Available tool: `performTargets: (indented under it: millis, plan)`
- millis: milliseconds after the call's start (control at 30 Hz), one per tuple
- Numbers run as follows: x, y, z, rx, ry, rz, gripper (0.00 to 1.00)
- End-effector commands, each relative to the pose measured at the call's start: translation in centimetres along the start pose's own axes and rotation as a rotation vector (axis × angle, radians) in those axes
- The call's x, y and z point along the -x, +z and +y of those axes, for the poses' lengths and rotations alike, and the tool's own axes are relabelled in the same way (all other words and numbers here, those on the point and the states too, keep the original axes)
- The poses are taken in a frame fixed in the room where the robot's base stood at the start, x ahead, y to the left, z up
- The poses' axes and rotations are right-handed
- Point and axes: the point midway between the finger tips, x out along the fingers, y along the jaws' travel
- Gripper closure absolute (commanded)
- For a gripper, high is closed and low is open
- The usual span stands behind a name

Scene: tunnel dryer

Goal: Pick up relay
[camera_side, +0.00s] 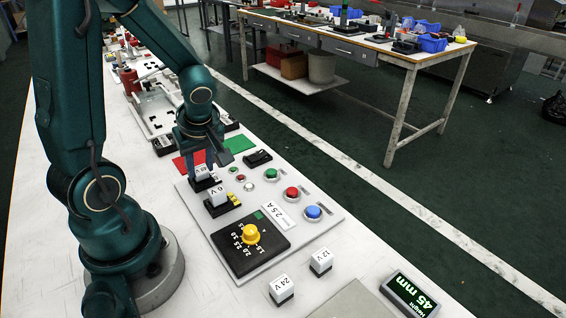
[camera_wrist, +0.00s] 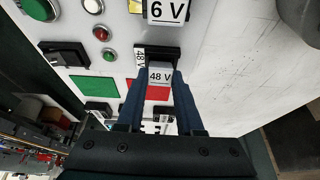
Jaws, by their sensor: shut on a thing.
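A white relay marked 48 V (camera_wrist: 160,77) is between the two dark blue fingers of my gripper (camera_wrist: 159,82) in the wrist view. My gripper (camera_side: 202,168) is shut on it, pointing down at the far left end of the grey panel in the side view. The relay (camera_side: 204,174) is at a black socket labelled 48 V (camera_wrist: 172,54); I cannot tell whether it is seated or just clear. Another white relay, marked 6 V (camera_side: 217,195), stands close by in its own black socket, and it also shows at the top of the wrist view (camera_wrist: 168,10).
Loose relays marked 24 V (camera_side: 282,288) and 12 V (camera_side: 321,260) stand near the panel's front right. The panel carries a yellow dial (camera_side: 250,234) and coloured buttons, including a blue one (camera_side: 313,212). Red (camera_side: 188,164) and green (camera_side: 238,144) pads and a height display (camera_side: 410,294) lie around it.

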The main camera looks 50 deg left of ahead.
Motion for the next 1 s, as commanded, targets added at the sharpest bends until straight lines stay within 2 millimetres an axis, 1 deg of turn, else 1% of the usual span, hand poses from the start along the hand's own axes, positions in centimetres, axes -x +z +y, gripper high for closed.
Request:
performTargets:
  millis: [133, 267, 367, 600, 700, 867, 1000]
  plan:
    - [0.6, -0.3, 0.1, 0.003, 0.002, 0.004, 1.00]
    - [1.7, -0.8, 0.1, 0.005, 0.004, 0.005, 1.00]
    - [3.0, -1.4, 0.1, 0.007, 0.007, 0.005, 1.00]
    - [6.9, -2.9, 0.1, 0.004, 0.008, 0.003, 1.00]
    - [8.1, -3.4, 0.1, 0.003, 0.006, 0.003, 1.00]
    - [9.0, -3.9, 0.0, -0.003, 0.004, -0.026, 1.00]
    - [9.4, -3.4, 0.0, -0.062, 0.025, -0.092, 1.00]
